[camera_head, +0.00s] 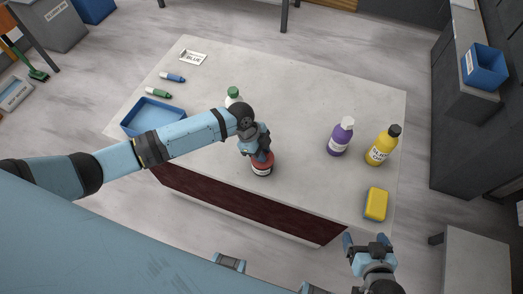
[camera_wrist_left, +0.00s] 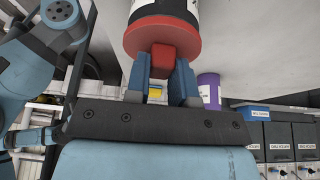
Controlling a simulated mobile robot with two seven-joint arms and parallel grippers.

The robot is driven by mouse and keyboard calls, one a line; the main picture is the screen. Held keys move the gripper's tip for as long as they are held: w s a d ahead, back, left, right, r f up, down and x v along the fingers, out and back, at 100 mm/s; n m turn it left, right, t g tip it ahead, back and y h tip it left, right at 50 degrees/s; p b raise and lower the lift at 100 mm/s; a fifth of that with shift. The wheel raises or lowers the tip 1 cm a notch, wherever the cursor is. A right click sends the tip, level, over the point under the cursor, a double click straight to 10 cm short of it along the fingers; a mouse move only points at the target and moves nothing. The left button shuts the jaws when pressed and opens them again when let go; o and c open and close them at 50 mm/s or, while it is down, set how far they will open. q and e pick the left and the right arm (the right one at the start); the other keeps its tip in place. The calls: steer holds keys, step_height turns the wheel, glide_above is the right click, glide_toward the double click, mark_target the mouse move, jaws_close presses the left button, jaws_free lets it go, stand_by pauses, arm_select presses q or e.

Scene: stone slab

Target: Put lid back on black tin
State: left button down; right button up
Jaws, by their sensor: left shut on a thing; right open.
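A black tin (camera_head: 261,172) with a white label stands near the front edge of the stone slab (camera_head: 290,120). The red lid (camera_head: 268,159) is at its top. My left gripper (camera_head: 261,157) is above the tin, pointing down. In the left wrist view, its fingers (camera_wrist_left: 162,70) are shut on the red knob of the lid (camera_wrist_left: 140,37). The tin (camera_wrist_left: 150,8) shows directly against the lid there; I cannot tell if the lid is fully seated. My right gripper (camera_head: 368,242) is open and empty, off the slab at lower right.
A blue tray (camera_head: 126,122), a blue marker (camera_head: 174,77), a green marker (camera_head: 159,92) and a label card (camera_head: 193,57) lie left. A green-capped bottle (camera_head: 233,92) is behind my left arm. A purple bottle (camera_head: 341,138), yellow bottle (camera_head: 380,148) and yellow sponge (camera_head: 376,204) are right.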

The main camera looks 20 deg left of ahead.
stand_by(0.3)
arm_select(q)
steer(key=shift+c, duration=2.1)
jaws_free()
steer(key=shift+r+p, duration=2)
steer(key=shift+r, duration=0.2)
steer(key=shift+r+p, duration=1.15)
steer(key=shift+r, duration=0.15)
steer(key=shift+c, duration=0.3)
jaws_close()
